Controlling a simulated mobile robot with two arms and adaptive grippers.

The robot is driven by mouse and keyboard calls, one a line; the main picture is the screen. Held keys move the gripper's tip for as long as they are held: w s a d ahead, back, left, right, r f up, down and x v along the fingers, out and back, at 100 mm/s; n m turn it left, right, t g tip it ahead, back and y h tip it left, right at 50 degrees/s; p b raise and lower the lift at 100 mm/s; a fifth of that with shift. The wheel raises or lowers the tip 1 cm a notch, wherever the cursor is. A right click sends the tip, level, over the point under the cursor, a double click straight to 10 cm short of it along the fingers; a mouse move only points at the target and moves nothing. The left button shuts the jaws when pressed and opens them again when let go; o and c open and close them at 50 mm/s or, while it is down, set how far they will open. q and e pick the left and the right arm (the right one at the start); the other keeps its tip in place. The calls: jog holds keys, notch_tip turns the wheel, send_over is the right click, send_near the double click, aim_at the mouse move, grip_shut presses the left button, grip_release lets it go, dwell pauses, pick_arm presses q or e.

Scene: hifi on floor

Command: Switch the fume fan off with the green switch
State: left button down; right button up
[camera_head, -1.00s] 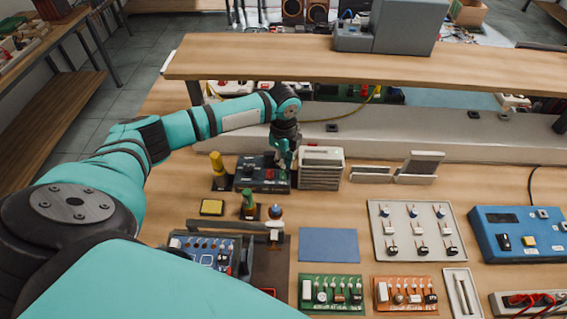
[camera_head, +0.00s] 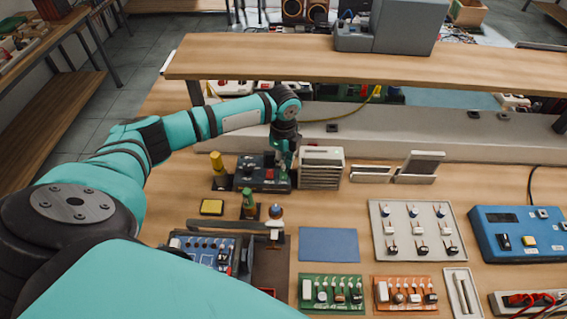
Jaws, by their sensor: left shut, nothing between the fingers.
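My left gripper (camera_head: 287,167) is shut and empty. It points down at the right end of a dark control box (camera_head: 246,183) behind the middle of the bench. The box carries a black knob and a small red part. I cannot make out a green switch; the gripper covers the box's right end, and whether the fingertips touch it is too small to tell. A pale slatted unit (camera_head: 321,171), perhaps the fume fan, stands just right of the gripper. My right gripper is not in view.
A raised wooden shelf (camera_head: 380,66) runs behind the gripper. A yellow-topped post (camera_head: 216,163) stands left of the control box. A blue mat (camera_head: 328,244) and a tray of switches (camera_head: 388,209) lie to the front right.

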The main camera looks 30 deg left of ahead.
aim_at(283, 171)
pick_arm(q)
jog(key=shift+f+b, duration=0.55)
jog(key=shift+f, duration=0.65)
dwell(0.8)
jog(key=shift+r, duration=0.15)
notch_tip(283, 171, up, 7)
jog(key=p, duration=0.7)
jog(key=shift+p, duration=0.3)
jog(key=shift+s, duration=0.1)
